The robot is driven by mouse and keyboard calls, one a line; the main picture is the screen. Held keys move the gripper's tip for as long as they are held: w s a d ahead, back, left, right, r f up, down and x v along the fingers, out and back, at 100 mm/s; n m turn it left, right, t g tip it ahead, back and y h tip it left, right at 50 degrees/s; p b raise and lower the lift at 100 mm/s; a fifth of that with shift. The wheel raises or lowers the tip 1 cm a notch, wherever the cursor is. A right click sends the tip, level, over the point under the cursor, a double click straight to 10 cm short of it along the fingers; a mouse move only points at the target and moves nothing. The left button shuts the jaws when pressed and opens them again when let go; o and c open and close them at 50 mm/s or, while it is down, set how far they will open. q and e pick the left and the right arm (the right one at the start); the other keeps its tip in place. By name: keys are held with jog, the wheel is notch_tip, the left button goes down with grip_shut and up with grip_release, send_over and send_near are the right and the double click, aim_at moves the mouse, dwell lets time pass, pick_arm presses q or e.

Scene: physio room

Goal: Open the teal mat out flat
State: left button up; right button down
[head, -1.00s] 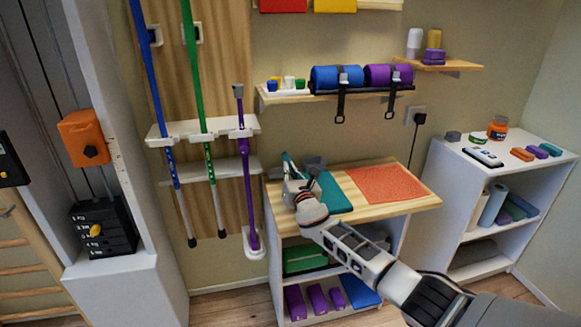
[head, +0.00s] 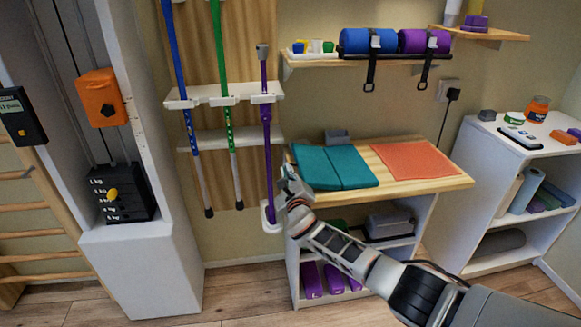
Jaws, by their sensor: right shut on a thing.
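The teal mat (head: 350,166) lies on the wooden top of the low shelf unit (head: 420,187). Both of its halves are spread side by side, with a crease line between them, and look flat. My right gripper (head: 289,178) is at the mat's left front edge, shut on the mat's edge. Its fingertips are small and partly hidden by its own body. My left gripper is not in view.
An orange textured mat (head: 415,160) lies just right of the teal mat. A small grey block (head: 338,136) stands behind it. Coloured poles (head: 267,150) hang in a wall rack close to the left. A wall shelf with blue and purple rolls (head: 369,41) is above.

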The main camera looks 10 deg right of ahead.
pick_arm(q)
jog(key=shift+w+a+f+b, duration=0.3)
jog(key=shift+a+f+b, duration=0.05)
jog(key=shift+b, duration=0.15)
pick_arm(e)
notch_tip(320, 180, down, 2)
jog(key=shift+f, duration=0.15)
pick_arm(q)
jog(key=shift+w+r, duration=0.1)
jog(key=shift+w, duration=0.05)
pick_arm(e)
jog(key=c, duration=2.2)
grip_release()
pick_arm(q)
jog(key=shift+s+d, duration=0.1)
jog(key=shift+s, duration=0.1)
pick_arm(e)
jog(key=shift+s+d, duration=0.15)
jog(key=shift+s, duration=2.9)
jog(key=shift+s+d, duration=0.15)
jog(key=shift+s, duration=2.85)
